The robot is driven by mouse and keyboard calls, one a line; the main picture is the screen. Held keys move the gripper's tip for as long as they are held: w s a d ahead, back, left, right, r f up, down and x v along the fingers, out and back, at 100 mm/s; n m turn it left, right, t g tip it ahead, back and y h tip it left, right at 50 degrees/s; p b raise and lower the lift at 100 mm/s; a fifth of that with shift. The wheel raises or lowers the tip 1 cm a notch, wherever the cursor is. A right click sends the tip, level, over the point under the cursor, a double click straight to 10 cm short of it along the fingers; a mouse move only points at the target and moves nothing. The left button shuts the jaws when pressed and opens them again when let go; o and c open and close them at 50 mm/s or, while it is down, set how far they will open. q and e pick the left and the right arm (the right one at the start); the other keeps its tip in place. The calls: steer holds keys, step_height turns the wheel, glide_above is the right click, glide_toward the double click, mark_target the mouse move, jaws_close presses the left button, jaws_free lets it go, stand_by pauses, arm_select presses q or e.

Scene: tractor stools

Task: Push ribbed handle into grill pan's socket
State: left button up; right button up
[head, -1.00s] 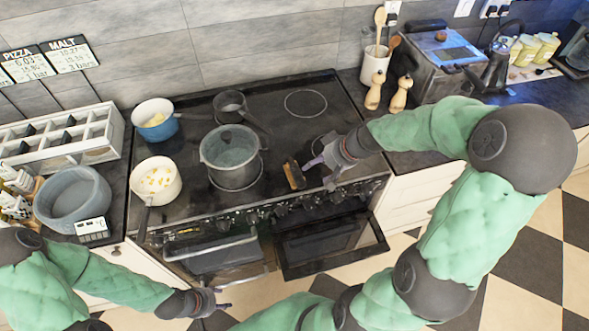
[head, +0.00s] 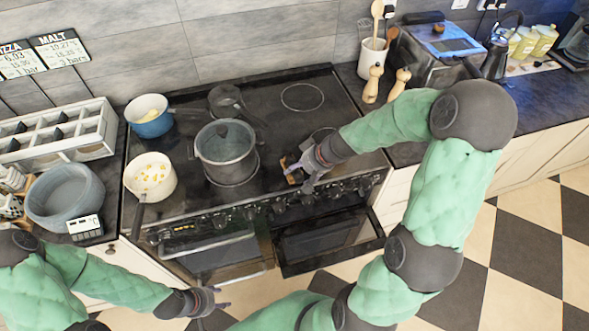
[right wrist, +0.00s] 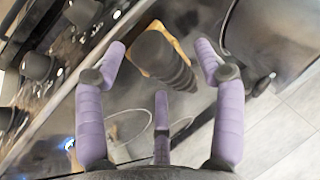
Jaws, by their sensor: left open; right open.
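The ribbed handle (right wrist: 163,62) is dark, with an orange-brown edge at its far end. In the head view it (head: 288,167) lies at the hob's front right, partly covered by my right gripper. My right gripper (head: 303,166) is open just above the hob. In the right wrist view its purple fingers (right wrist: 165,75) spread to both sides of the handle, with gaps, and a third finger is below. My left gripper (head: 217,297) is open and empty, low in front of the cooker. I cannot clearly make out a grill pan or its socket.
A grey pot (head: 226,152) stands on the hob left of the handle. A white pan (head: 150,178), a blue pan (head: 149,117) and a small dark pan (head: 225,99) stand further left and back. Control knobs (head: 250,212) line the front. An oven door (head: 330,248) hangs open below.

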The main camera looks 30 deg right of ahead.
steer(key=c, duration=1.3)
steer(key=shift+o, duration=0.2)
steer(key=shift+r, duration=0.15)
